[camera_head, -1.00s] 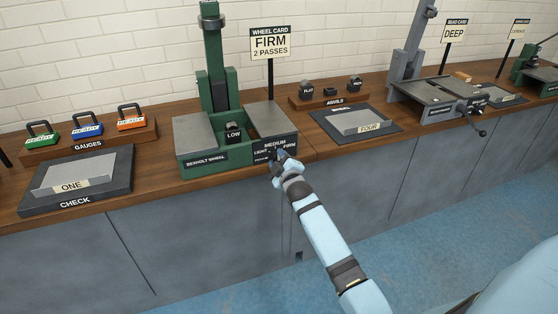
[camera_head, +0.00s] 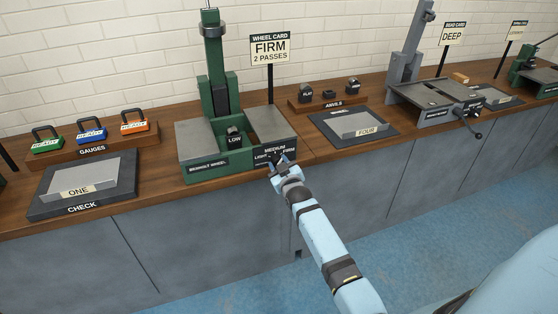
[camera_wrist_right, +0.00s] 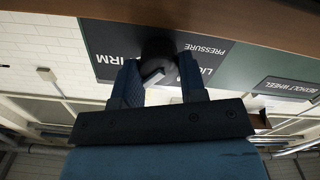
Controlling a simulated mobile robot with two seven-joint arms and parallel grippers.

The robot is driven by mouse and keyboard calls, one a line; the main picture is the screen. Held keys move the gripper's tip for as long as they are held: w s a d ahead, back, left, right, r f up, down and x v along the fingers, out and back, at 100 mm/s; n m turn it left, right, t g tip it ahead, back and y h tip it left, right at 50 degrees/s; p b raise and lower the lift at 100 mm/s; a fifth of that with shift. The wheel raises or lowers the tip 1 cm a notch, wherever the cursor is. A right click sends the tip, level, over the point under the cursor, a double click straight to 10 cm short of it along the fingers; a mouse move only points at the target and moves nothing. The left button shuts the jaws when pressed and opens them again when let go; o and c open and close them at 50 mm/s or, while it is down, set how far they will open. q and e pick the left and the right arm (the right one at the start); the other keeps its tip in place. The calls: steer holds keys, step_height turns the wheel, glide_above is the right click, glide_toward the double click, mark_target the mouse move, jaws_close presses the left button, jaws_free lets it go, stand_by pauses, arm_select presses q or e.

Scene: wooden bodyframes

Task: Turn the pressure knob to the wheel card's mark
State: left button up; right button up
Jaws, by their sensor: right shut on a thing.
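The wheel card (camera_head: 270,49) stands on a post behind the green Berholt wheel machine (camera_head: 206,168) and reads FIRM, 2 PASSES. The machine's front dial panel (camera_head: 291,146) carries LIGHT at left, MEDIUM at top and FIRM at right. My right gripper (camera_head: 281,160) is at this panel, its fingers shut on the dark pressure knob (camera_wrist_right: 158,47). My left gripper is not in view.
A LOW block (camera_head: 234,134) sits in the machine. The anvils rack (camera_head: 328,104) and FOUR tray (camera_head: 366,126) are to the right. The wooden bench's front edge runs beneath the panel.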

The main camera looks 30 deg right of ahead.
steer(key=m+p, duration=0.1)
steer(key=m, duration=0.2)
steer(key=shift+r+m+p, duration=0.15)
steer(key=shift+m+p, duration=0.15)
steer(key=shift+m, duration=0.1)
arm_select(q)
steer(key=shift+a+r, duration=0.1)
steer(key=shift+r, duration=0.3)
arm_select(e)
steer(key=shift+m, duration=0.5)
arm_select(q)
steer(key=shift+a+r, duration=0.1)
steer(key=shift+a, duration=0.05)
arm_select(e)
steer(key=shift+m, duration=0.3)
steer(key=o, duration=0.9)
steer(key=shift+w, duration=0.1)
arm_select(q)
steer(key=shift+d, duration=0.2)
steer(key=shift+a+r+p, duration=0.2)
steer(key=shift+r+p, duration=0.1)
steer(key=shift+p, duration=0.35)
arm_select(e)
steer(key=v, duration=1.4)
steer(key=shift+d, duration=0.1)
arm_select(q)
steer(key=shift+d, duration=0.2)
